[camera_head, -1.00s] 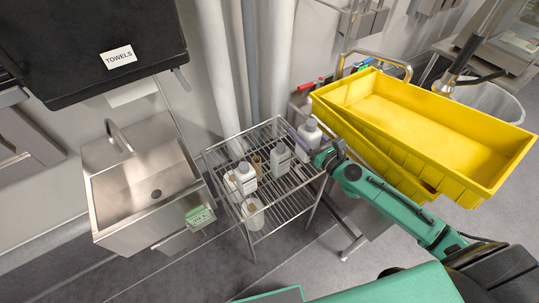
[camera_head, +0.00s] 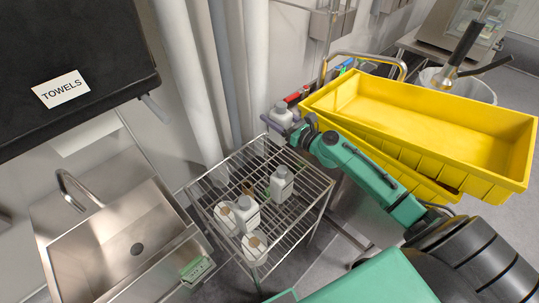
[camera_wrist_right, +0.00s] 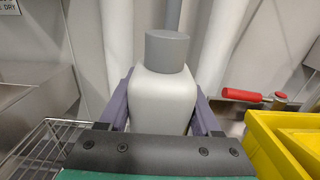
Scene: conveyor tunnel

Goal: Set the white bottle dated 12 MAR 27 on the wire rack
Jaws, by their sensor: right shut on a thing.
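My right gripper (camera_head: 292,128) is shut on a white bottle (camera_head: 281,117) with a grey cap, held upright at the rack's far right corner. In the right wrist view the bottle (camera_wrist_right: 165,98) stands between the fingers. No date on it can be read. The wire rack (camera_head: 309,187) is a metal stand with a slatted top. Two white bottles with grey caps, a middle one (camera_head: 281,184) and a left one (camera_head: 247,212), stand at the rack. Their labels are too small to read. My left gripper is out of view.
A metal sink (camera_head: 110,240) is left of the rack. A yellow bin (camera_head: 430,125) is right, beside my arm. Pipes stand behind the rack. The rack's right part looks clear.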

